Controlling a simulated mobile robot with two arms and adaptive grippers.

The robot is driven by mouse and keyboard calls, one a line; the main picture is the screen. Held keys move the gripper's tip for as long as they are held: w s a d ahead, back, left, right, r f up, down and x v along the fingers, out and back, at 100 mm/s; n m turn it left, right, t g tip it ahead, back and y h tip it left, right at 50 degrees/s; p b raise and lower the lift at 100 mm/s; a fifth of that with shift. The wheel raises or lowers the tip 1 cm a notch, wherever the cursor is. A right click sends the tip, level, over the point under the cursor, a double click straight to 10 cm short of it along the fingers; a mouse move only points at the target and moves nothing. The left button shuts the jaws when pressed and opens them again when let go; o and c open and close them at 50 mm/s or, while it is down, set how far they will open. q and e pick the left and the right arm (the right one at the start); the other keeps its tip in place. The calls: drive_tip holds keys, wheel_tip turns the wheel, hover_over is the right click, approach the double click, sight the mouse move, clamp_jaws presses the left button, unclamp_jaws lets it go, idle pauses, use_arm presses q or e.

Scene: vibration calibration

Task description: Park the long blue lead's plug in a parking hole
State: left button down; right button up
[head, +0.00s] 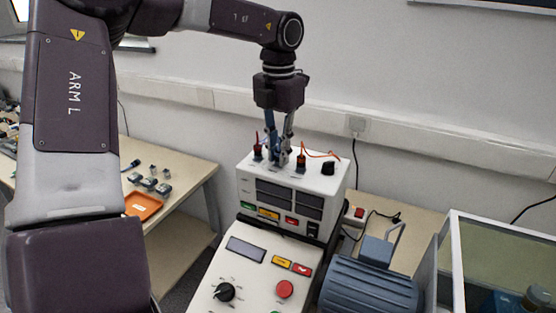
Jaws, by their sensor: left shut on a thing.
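My left gripper (281,158) reaches down from above onto the top of the white instrument box (243,178). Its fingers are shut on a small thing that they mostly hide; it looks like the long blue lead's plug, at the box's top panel. I cannot tell whether the plug is in a hole or just above one. A red-topped plug (258,151) stands left of the fingers and another red plug (301,161) stands to the right, with an orange-red lead. The parking holes are not distinguishable. My right gripper is not in view.
A black knob (328,168) stands on the box's top right. In front is a sloped control panel (246,275) with a red button (285,289). A blue motor (370,287) and a clear-walled case (500,245) are at right. An orange tray (143,205) lies on the left bench.

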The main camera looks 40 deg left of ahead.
use_arm(q)
drive_tip(key=shift+n, duration=0.5)
drive_tip(key=shift+r+p, duration=0.35)
drive_tip(key=shift+r, duration=0.1)
idle(0.3)
drive_tip(key=shift+r, duration=0.1)
idle(0.4)
drive_tip(key=shift+r+p, duration=1.45)
drive_tip(key=shift+r, duration=0.25)
